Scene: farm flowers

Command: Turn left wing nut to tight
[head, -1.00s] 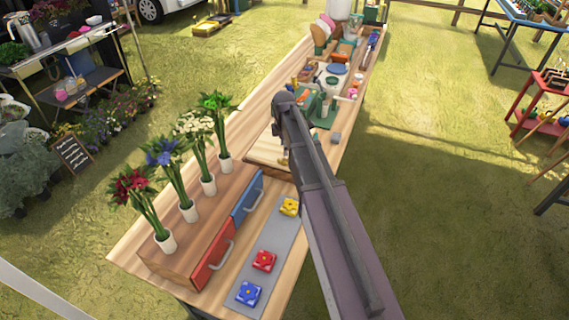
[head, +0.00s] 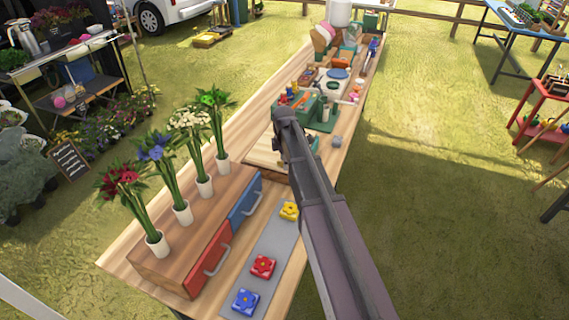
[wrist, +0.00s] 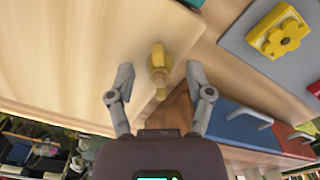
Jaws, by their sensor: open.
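A brass-yellow wing nut (wrist: 158,62) stands on a pale wooden board (wrist: 75,50), near the board's edge, in the wrist view. My gripper (wrist: 160,78) is open, with one finger on each side of the wing nut. A gap shows between each finger and the nut, so it is not held. In the head view the pale board (head: 262,152) lies on the long table, partly behind my arm. My arm hides the fingers and the wing nut there. I cannot tell from the picture how tight the nut is.
A wooden drawer box with a blue front (head: 245,199) and a red front (head: 210,258) stands nearer, with several vased flowers on top. A grey strip (head: 262,245) holds red, blue and yellow flower blocks. A green machine (head: 318,108) stands beyond the board.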

